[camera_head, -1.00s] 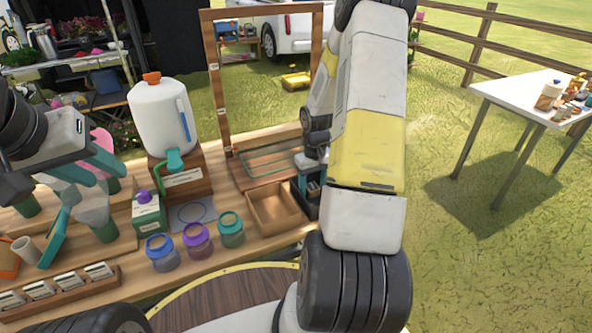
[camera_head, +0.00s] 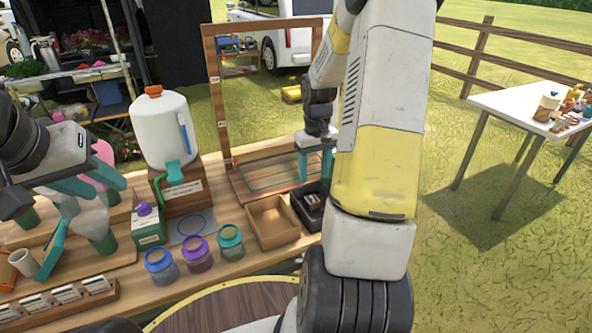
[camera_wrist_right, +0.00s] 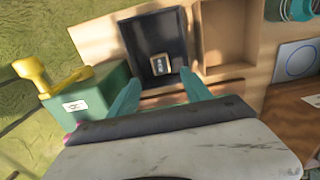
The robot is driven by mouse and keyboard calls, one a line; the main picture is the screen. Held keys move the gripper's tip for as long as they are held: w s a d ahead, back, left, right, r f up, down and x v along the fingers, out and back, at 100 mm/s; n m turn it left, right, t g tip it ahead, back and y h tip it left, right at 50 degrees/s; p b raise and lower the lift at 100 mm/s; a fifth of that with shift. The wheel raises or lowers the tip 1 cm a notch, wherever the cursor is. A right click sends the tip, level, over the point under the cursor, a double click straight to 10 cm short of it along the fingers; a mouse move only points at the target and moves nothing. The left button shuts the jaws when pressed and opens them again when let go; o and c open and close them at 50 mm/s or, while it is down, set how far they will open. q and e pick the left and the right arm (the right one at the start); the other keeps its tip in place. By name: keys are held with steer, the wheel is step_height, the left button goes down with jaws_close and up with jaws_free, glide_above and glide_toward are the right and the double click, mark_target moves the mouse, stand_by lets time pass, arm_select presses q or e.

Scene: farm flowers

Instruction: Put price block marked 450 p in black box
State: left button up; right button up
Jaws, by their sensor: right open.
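A small block (camera_wrist_right: 160,67) lies inside the black box (camera_wrist_right: 145,23) in the right wrist view; its marking is too small to read. In the head view the black box (camera_head: 308,222) stands at the table's right end, and the block (camera_head: 313,200) shows faintly inside. My right gripper (camera_head: 315,168) is open and empty above the box; its teal fingers also show in the wrist view (camera_wrist_right: 160,82), spread and apart from the block. My left gripper (camera_head: 90,183) is open at the left, above the wooden stand, with nothing visible between its fingers.
A wooden tray (camera_head: 272,239) stands left of the black box. Several jars, including a teal one (camera_head: 230,243), stand in front. A wooden rack (camera_head: 62,312) holds several price blocks at lower left. A wooden frame (camera_head: 214,100) rises behind. A green box (camera_wrist_right: 104,98) shows in the wrist view.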

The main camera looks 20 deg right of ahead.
steer(key=s+a+r+t, duration=0.2)
steer(key=s+a+r, duration=0.4)
steer(key=r, duration=0.4)
steer(key=s+a+r+t, duration=0.2)
steer(key=s+a+r, duration=0.35)
steer(key=r, duration=0.35)
steer(key=s+a+r+t+y, duration=0.2)
steer(key=s+a+r, duration=0.1)
steer(key=s+a, duration=0.2)
steer(key=shift+s, duration=1.2)
steer(key=shift+a, duration=0.1)
